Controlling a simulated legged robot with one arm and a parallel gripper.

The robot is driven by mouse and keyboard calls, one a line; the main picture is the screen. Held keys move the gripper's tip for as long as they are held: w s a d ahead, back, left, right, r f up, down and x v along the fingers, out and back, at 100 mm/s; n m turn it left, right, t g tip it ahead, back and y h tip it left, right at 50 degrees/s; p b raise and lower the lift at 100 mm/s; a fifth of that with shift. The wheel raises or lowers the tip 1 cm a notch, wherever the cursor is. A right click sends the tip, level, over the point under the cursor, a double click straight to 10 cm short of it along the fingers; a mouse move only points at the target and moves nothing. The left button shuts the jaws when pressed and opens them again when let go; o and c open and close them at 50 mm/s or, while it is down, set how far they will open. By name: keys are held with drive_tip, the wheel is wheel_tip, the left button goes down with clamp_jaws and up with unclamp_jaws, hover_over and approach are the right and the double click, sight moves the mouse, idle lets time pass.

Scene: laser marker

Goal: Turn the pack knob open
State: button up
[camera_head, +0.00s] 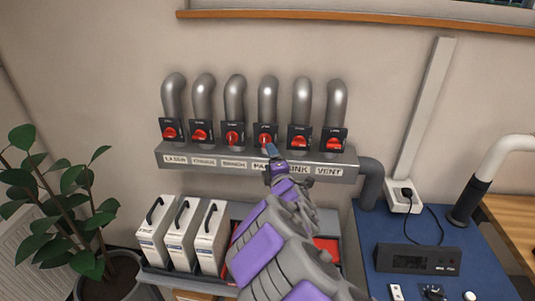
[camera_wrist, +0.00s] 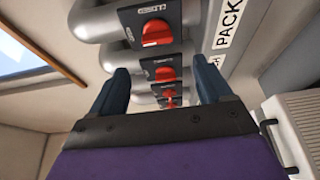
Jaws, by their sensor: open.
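The pack knob (camera_head: 265,141) is a red knob on a black plate, fourth from the left in a row on a grey wall manifold. Its label, PACK (camera_head: 262,165), is partly hidden by my gripper. In the wrist view the label PACK (camera_wrist: 230,22) runs sideways, and the large red knob (camera_wrist: 157,32) beside it appears to be the pack knob. My gripper (camera_head: 271,150) is just below and in front of this knob. In the wrist view its two dark fingers (camera_wrist: 162,82) are apart with nothing held. Contact with the knob cannot be told.
Similar red knobs stand close on both sides, the nearest right one (camera_head: 299,141) and left one (camera_head: 232,138). Bent grey pipes rise above them. White boxes (camera_head: 182,232) stand below left, a plant (camera_head: 70,200) at far left, a blue desk (camera_head: 395,240) at right.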

drive_tip(key=v, duration=0.8)
drive_tip(key=shift+s+p, duration=0.15)
drive_tip(key=shift+p, duration=0.3)
drive_tip(key=s+d+m+g+h, duration=0.2)
drive_tip(key=s+d+m+h, duration=0.1)
drive_tip(key=d+m, duration=0.25)
drive_tip(key=s+d+f+m+g+h, duration=0.1)
drive_tip(key=s+d+m+g+h, duration=0.2)
drive_tip(key=d, duration=0.4)
drive_tip(key=s+d+m+g+h, duration=0.1)
drive_tip(key=s+d+m+h, duration=0.35)
drive_tip(key=d, duration=0.25)
drive_tip(key=s+a+m+g+y, duration=0.1)
drive_tip(key=s+m+g, duration=0.3)
drive_tip(key=s, duration=1.3)
drive_tip(key=s+a+m+g+y, duration=0.1)
drive_tip(key=s+m+g+y, duration=0.2)
drive_tip(key=s, duration=1.5)
drive_tip(key=m+g, duration=0.2)
drive_tip(key=g, duration=0.3)
drive_tip(key=shift+s+a+g, duration=0.3)
drive_tip(key=shift+a, duration=0.05)
